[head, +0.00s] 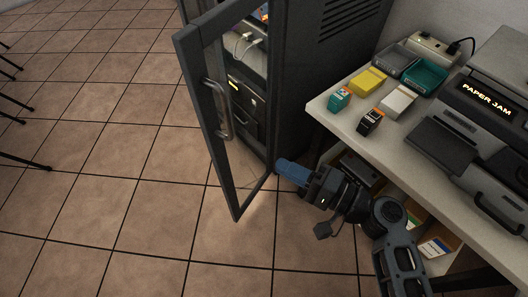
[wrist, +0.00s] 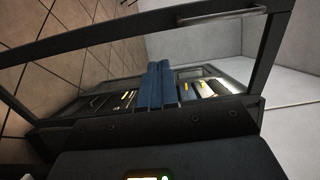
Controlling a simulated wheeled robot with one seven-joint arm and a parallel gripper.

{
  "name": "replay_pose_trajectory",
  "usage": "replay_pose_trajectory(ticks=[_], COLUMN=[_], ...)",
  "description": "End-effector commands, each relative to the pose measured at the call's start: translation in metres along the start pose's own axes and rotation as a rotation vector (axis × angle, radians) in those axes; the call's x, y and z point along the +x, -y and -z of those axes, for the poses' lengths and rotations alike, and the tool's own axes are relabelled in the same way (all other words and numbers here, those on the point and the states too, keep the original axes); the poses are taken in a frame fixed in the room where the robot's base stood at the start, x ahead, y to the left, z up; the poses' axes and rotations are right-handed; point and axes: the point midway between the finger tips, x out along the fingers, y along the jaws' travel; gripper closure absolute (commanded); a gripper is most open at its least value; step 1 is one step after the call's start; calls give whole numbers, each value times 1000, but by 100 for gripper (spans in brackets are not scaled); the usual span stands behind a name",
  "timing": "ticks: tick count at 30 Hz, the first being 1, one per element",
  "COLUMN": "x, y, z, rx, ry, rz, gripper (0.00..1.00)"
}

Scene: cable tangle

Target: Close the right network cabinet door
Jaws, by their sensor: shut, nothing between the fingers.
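The network cabinet (head: 300,60) is a tall dark grey case at the top middle of the head view. Its glass-paned door (head: 232,198) stands open toward the viewer, with a dark frame and a vertical handle (head: 217,108). My gripper (head: 281,167) has blue fingers, shut and empty, just right of the door's lower part near the cabinet's base. I cannot tell whether it touches the door. In the wrist view the shut blue fingers (wrist: 157,85) point toward shelves, with the door frame (wrist: 130,38) and handle (wrist: 222,13) across the top.
A white table (head: 335,105) at the right bears a printer (head: 480,130), small colored boxes (head: 369,81), trays (head: 424,75) and a power strip (head: 433,43). Boxes sit on a shelf below, near my arm. Tiled floor (head: 110,180) left of the door is clear. Dark thin legs show at far left.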

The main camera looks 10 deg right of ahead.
Motion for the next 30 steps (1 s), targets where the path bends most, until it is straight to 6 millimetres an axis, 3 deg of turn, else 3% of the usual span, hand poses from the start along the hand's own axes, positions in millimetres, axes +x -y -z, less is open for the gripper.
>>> replay_pose_trajectory(ticks=[18, 24, 30], x=[108, 129, 135], y=[0, 0, -1], z=[0, 0, 0], rx=[-2, -2, -2], ry=[0, -1, -3], rz=[-2, -2, -3], gripper=[100, 100, 100])
